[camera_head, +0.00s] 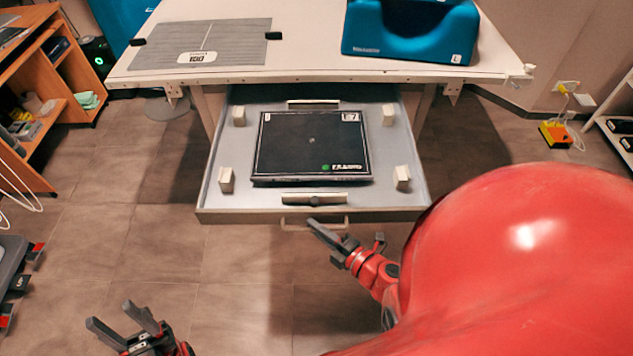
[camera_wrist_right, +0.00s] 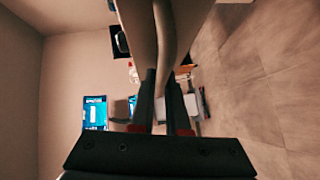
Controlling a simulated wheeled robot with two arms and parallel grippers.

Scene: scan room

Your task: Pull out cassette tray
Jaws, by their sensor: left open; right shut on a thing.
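The cassette tray (camera_head: 411,197) is a grey drawer under the white table, standing well out towards me. A flat black cassette (camera_head: 311,146) lies in it between white corner blocks. The tray's handle (camera_head: 287,227) is a thin bar on its front face. My right gripper (camera_head: 318,229) is at the handle's right part and is shut on it; its fingers partly hide the handle. In the right wrist view the fingers (camera_wrist_right: 167,100) are close together around a pale bar. My left gripper (camera_head: 124,318) is open and empty, low at the left, apart from the tray.
The white table (camera_head: 310,68) carries a grey panel (camera_head: 203,45) and a blue padded block (camera_head: 410,32). A wooden shelf (camera_head: 38,85) stands at the left. A yellow-orange box (camera_head: 555,134) is on the floor at the right. The floor before the tray is clear.

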